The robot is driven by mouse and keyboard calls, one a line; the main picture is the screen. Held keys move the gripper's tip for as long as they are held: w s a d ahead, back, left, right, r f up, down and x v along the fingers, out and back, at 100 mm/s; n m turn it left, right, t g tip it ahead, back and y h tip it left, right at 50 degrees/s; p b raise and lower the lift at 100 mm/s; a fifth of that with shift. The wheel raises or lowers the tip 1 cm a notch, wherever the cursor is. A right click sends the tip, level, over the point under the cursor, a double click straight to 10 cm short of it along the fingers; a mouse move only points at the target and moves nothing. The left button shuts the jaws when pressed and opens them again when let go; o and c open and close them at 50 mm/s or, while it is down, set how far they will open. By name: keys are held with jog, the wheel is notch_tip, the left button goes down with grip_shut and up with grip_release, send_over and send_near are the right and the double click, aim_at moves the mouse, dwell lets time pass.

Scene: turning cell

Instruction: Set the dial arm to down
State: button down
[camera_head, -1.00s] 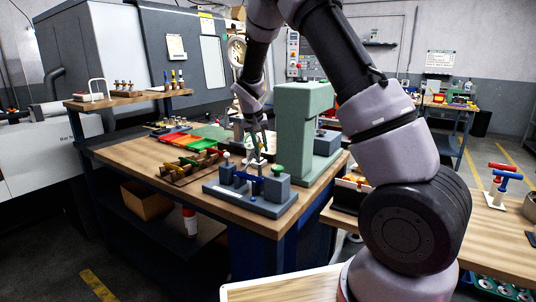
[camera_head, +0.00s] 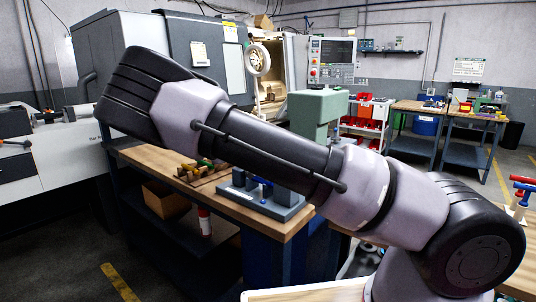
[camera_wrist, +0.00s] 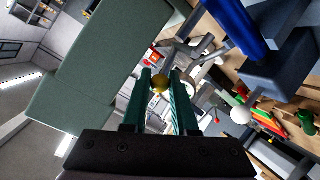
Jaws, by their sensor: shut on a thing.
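My gripper (camera_wrist: 161,74) shows in the wrist view, its two teal fingers closed around a small yellow ball knob (camera_wrist: 160,86). I cannot tell for sure whether this knob belongs to the dial arm, and no dial face is clear. A blue bar (camera_wrist: 236,28) and a grey block (camera_wrist: 278,68) lie to the right of the fingers, with a white ball (camera_wrist: 240,115) below them. In the head view my arm hides the gripper. The grey-blue fixture (camera_head: 285,212) on the bench is partly covered by my arm.
A green column (camera_head: 318,112) stands behind the fixture and fills much of the wrist view's left side (camera_wrist: 85,75). The wooden bench (camera_head: 165,160) holds a rack of coloured-handled tools (camera_head: 205,170). A lathe with a control panel (camera_head: 331,60) stands behind.

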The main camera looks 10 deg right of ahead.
jog(key=shift+s+a+f+t+h, duration=0.25)
jog(key=shift+s+f+t+h, duration=0.1)
jog(key=shift+t+h, duration=0.25)
jog(key=shift+f, duration=0.1)
jog(key=c, duration=0.7)
grip_release()
jog(key=v, duration=1)
jog(key=shift+s+a, duration=0.2)
jog(key=shift+s, duration=0.1)
